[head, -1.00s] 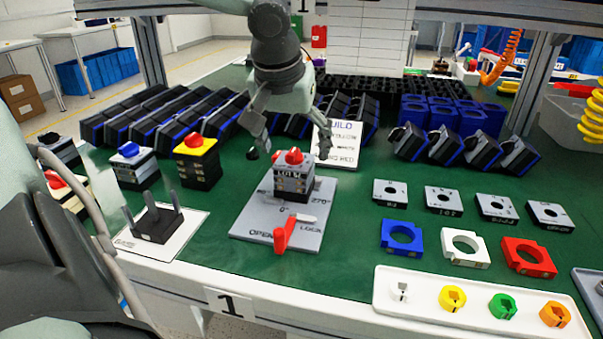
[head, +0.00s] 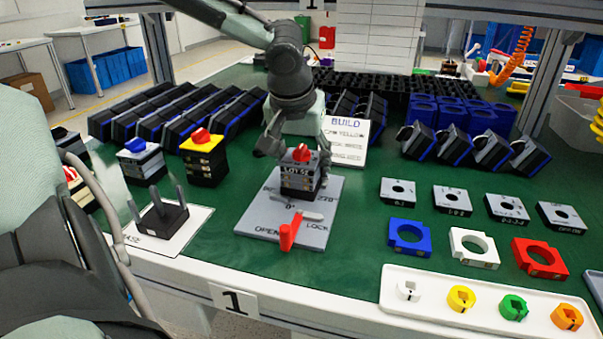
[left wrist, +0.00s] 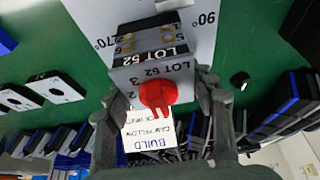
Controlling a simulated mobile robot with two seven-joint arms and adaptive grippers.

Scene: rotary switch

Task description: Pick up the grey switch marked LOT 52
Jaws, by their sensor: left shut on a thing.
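The grey switch marked LOT 52 (head: 300,180) has a red knob on top. It stands upright on the grey plate with angle marks (head: 262,226), in the middle of the table. My left gripper (head: 297,172) reaches over it from behind, with its fingers on either side of the switch, shut on it. In the left wrist view the switch (left wrist: 150,72) sits between the two fingers, and its LOT 52 lettering is readable. I cannot tell a gap between the switch and the plate. The right gripper is not in view.
A red lever (head: 290,231) stands at the plate's front. Right are coloured rings, grey square plates and a white tray (head: 390,292). A BUILD card (head: 345,141) stands behind.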

